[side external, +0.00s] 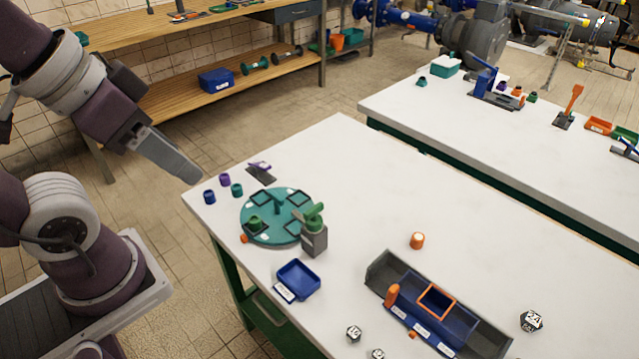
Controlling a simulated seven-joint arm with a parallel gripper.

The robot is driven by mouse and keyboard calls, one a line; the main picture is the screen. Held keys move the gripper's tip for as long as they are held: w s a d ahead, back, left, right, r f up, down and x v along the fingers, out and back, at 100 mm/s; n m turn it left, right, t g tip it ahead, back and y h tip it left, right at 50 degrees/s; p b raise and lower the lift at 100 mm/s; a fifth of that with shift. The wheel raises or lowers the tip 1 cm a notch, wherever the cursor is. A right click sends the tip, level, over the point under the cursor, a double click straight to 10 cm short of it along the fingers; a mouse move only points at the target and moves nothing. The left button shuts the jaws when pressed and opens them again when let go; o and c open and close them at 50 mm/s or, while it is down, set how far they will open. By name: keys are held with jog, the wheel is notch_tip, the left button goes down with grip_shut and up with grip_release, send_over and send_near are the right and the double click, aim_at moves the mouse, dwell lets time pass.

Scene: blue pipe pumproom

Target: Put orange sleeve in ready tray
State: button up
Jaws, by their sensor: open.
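A short orange sleeve (417,241) stands upright on the white table, right of centre and behind the long grey holder. A small blue tray (298,279) with a white label sits near the front-left edge; it looks empty. Its label is too small to read, so I cannot tell for certain whether it is the ready tray. My gripper (190,172) is open at the upper left, above the table's left corner. It is seen from the side, well apart from the orange sleeve, with nothing visible in it.
A teal round fixture (272,217) with square pockets and a grey block with a green top (314,236) stand at left. The long grey holder (480,341) carries blue bins and an orange upright piece. Dice-like blocks (531,321) lie in front. The table's back middle is clear.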

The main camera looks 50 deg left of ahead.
jog(key=n+g+h, duration=0.2)
jog(key=n+h, duration=1.1)
jog(key=n, duration=0.8)
send_over(409, 242)
jog(key=s+a, duration=0.2)
jog(key=a, duration=0.4)
jog(key=f, duration=3)
jog(key=shift+d+f, duration=0.25)
jog(key=shift+f, duration=0.1)
jog(key=x, duration=0.6)
jog(key=shift+w+d, duration=0.15)
jog(key=shift+w, duration=0.1)
jog(key=shift+d, duration=0.2)
grip_shut()
